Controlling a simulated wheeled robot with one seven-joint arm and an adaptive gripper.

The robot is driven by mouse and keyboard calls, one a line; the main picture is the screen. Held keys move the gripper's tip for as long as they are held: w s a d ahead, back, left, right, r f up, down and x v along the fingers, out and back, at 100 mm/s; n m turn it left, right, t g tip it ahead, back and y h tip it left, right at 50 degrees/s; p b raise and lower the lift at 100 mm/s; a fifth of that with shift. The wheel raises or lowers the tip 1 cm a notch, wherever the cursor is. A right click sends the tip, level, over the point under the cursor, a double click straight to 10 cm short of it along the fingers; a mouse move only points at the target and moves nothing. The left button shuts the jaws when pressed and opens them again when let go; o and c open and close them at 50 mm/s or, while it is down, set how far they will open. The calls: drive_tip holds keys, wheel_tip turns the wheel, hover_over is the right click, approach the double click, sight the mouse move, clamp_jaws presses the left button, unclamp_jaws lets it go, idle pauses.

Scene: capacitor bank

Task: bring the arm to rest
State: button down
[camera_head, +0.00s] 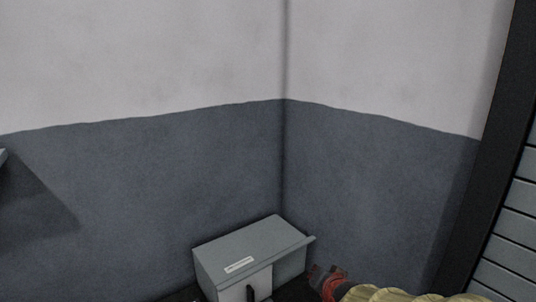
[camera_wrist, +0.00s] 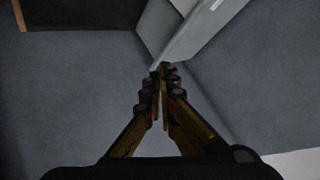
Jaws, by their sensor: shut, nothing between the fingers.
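My gripper (camera_wrist: 162,68) is shut and empty in the wrist view. Its dark and brown fingers meet at their tips, which overlap the lower edge of a grey box in the picture. I cannot tell whether they touch it. In the head view my arm (camera_head: 395,293) comes in at the bottom right in a pale yellow cover, with a red and dark part at its end beside the box. The fingertips are not clear there.
The grey metal box (camera_head: 245,248) with a label and a dark handle stands in the room corner. It also shows in the wrist view (camera_wrist: 190,32). A dark-framed slatted panel (camera_head: 510,235) is at the right. A grey edge (camera_head: 3,157) juts in at the left.

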drive_tip(key=s+d+r+n+g, duration=0.1)
drive_tip(key=s+n, duration=0.1)
drive_tip(key=s, duration=0.8)
drive_tip(key=s+d+r+n+g+b, duration=0.1)
drive_tip(key=s+d+r+n+g, duration=0.1)
drive_tip(key=s, duration=0.8)
drive_tip(key=s+d+r+n+g+h, duration=0.1)
drive_tip(key=s+d+r+n+g, duration=0.1)
drive_tip(key=s, duration=0.8)
drive_tip(key=shift+s+b, duration=0.2)
drive_tip(key=shift+b, duration=0.15)
drive_tip(key=c, duration=2.6)
unclamp_jaws()
drive_tip(key=shift+d, duration=0.1)
